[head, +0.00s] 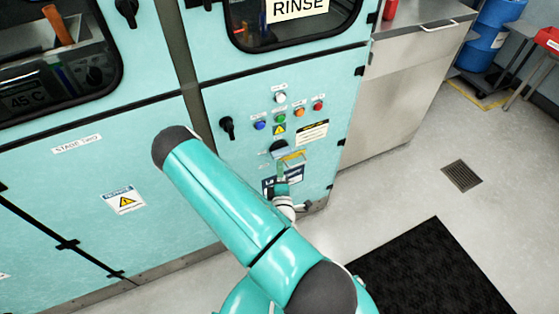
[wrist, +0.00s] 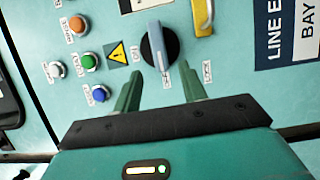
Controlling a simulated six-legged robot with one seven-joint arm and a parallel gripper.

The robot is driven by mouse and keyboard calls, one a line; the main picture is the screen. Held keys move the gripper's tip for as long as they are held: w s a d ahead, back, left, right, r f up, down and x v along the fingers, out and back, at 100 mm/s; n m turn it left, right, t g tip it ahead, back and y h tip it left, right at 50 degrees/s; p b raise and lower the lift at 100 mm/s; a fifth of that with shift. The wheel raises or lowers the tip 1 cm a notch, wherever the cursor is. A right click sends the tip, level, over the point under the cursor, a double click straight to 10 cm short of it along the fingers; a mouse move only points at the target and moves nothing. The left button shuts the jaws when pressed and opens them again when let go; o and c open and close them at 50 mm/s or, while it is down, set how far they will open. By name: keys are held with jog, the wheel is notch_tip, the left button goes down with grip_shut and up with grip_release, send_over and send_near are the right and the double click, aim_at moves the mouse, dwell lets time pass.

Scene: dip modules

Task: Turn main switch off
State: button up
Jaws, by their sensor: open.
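The main switch is a round black dial with a grey bar handle (wrist: 157,46) in the wrist view. The bar runs nearly up and down in that picture, tilted slightly. My gripper also shows small in the head view (head: 283,170).
Coloured buttons, including a green one (wrist: 88,61) and a blue one (wrist: 100,94), sit left of the switch in the wrist view. A yellow handle (wrist: 203,17) is close on its right. A black door handle (head: 227,128) is on the panel. Floor at right is mostly clear.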

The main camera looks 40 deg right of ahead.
jog(key=v, duration=0.5)
jog(key=shift+s+a, duration=0.1)
jog(key=shift+s, duration=0.1)
dwell(0.4)
